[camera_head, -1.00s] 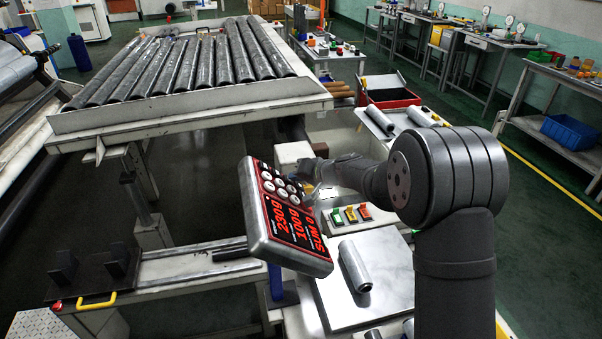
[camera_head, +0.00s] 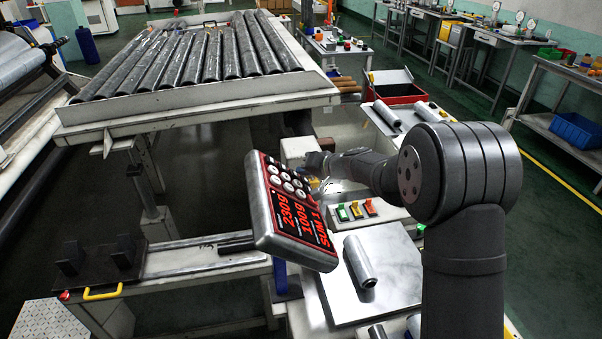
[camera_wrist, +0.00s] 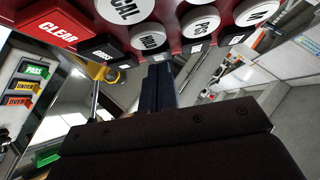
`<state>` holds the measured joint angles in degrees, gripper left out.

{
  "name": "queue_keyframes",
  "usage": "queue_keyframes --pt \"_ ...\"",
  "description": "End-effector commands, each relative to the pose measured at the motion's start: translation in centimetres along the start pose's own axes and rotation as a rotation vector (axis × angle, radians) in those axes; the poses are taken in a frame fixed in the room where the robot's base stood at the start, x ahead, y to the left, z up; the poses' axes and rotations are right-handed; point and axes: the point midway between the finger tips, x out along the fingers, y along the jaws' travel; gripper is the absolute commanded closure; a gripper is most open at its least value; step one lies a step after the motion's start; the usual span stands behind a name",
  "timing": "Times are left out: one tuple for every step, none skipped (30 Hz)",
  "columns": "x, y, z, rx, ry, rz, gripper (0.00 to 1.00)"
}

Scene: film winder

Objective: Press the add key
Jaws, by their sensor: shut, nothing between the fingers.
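The scale's keypad and display panel (camera_head: 291,213) is tilted up on its stand, with a red face, round white keys and red digits. Its lowest display line reads SUM 1. In the wrist view the round white add key (camera_wrist: 153,41) is at the top middle, between the black gross key (camera_wrist: 103,51) and the white PCS key (camera_wrist: 201,27). My gripper (camera_wrist: 158,68) is shut and empty, its tips just below the add key. I cannot tell whether they touch it. In the head view the gripper tips are hard to make out behind the panel's right edge.
A red clear key (camera_wrist: 52,27) and other white keys sit close around the add key. Green, yellow and red buttons (camera_head: 356,210) are on a box right of the panel. A metal cylinder (camera_head: 359,262) lies on the plate below it.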

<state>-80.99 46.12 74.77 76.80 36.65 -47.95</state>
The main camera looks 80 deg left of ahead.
Motion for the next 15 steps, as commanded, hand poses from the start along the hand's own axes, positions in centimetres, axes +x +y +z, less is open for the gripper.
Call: queue_keyframes --pt "-1.1 -0.1 -1.3 -0.003 0.013 0.0 1.0" --pt "-1.6 -0.1 -1.9 -0.003 0.016 0.0 1.0" --pt "-2.6 -0.1 -1.9 -0.002 0.016 0.0 1.0" --pt "-3.4 -0.1 -1.9 -0.001 0.017 0.0 1.0" --pt "-4.1 -0.1 -1.9 -0.001 0.017 0.0 1.0" --pt "-5.1 -0.1 -1.9 -0.001 0.018 0.0 1.0" --pt "-5.8 -0.1 -1.9 -0.001 0.019 0.001 1.0" --pt "-6.5 -0.1 -1.9 -0.002 0.02 0.001 1.0" --pt "-7.3 -0.1 -1.9 -0.002 0.019 0.0 1.0" --pt "-7.9 -0.1 -2.0 -0.003 0.02 0.0 1.0" --pt "-8.4 -0.1 -2.0 -0.003 0.02 0.001 1.0" --pt "-9.1 -0.1 -1.9 -0.002 0.021 0.001 1.0" --pt "-9.6 -0.1 -2.0 -0.002 0.021 0.0 1.0" --pt "-10.0 -0.1 -2.0 -0.003 0.021 0.0 1.0" --pt "-10.4 -0.1 -1.9 -0.002 0.02 0.0 1.0"
